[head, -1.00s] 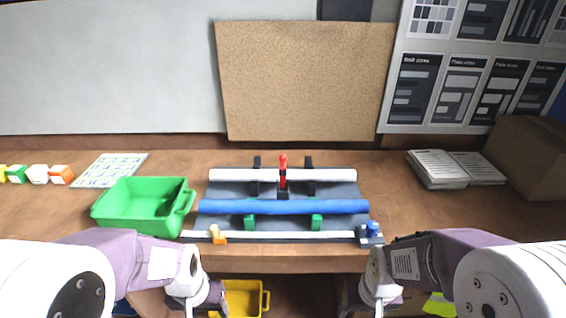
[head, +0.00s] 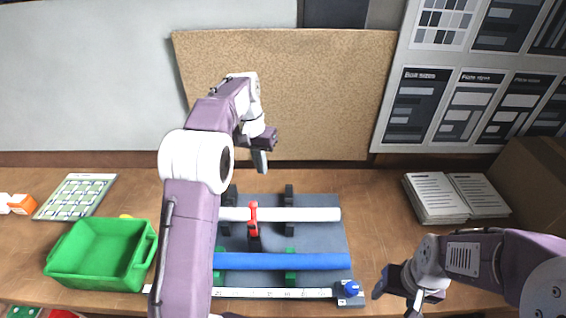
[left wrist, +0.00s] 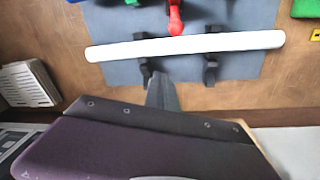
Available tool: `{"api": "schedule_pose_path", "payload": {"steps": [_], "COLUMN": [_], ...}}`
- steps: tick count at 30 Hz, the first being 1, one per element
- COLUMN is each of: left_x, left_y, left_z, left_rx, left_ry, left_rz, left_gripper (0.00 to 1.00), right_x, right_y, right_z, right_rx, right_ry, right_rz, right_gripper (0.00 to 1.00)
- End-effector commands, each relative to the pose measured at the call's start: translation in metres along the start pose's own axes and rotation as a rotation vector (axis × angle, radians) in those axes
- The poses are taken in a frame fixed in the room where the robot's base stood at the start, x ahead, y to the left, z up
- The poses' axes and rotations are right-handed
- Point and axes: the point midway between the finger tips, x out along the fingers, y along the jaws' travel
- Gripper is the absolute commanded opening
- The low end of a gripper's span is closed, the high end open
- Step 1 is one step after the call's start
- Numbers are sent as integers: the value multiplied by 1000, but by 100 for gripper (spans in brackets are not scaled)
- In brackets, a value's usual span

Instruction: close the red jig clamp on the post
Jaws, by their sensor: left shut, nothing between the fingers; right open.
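The red jig clamp (head: 253,215) stands at the middle of the white post (head: 310,214), its red handle upright in the head view. It also shows in the left wrist view (left wrist: 175,20), beside the white post (left wrist: 225,42). I cannot tell whether its arm touches the post. The post lies across two dark supports on a grey board (head: 325,235). My left gripper (head: 260,168) is shut and empty, raised behind the post; its fingers (left wrist: 161,92) point toward the post in the left wrist view. My right gripper (head: 395,295) is open and empty at the front right.
A blue tube (head: 300,261) lies on green supports in front of the clamp. A green bin (head: 75,272) stands at left, papers (head: 440,203) at right. A cork board (head: 310,90) rises behind.

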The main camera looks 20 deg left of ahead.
Motion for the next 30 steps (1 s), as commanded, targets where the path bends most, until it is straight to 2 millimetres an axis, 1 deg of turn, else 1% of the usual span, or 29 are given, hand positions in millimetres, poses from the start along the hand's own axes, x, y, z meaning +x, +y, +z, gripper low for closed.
{"api": "schedule_pose_path", "payload": {"steps": [1,4,6,17,20,23,30], "left_x": [-8,0,1,2,5,17,66], "left_y": [-5,-12,-15,-17,-17,-16,-15], "left_z": [-4,-2,-1,0,0,1,4], "left_rx": [-12,-30,-37,-41,-41,-41,-42], "left_ry": [-7,-38,-48,-47,-48,-51,-53], "left_rz": [1,7,9,8,8,9,10], "left_gripper": [0,0,0,0,0,0,0], "right_x": [-17,-24,-27,-27,-28,-30,-44], "right_y": [0,0,-1,-1,-1,-1,-1], "right_z": [-2,-2,-3,-2,-3,-3,-4], "right_rx": [0,0,0,0,0,0,0], "right_ry": [0,-1,-1,-1,-1,0,0], "right_rz": [0,0,0,0,0,0,0], "right_gripper": [64,64,64,64,64,64,64]}}
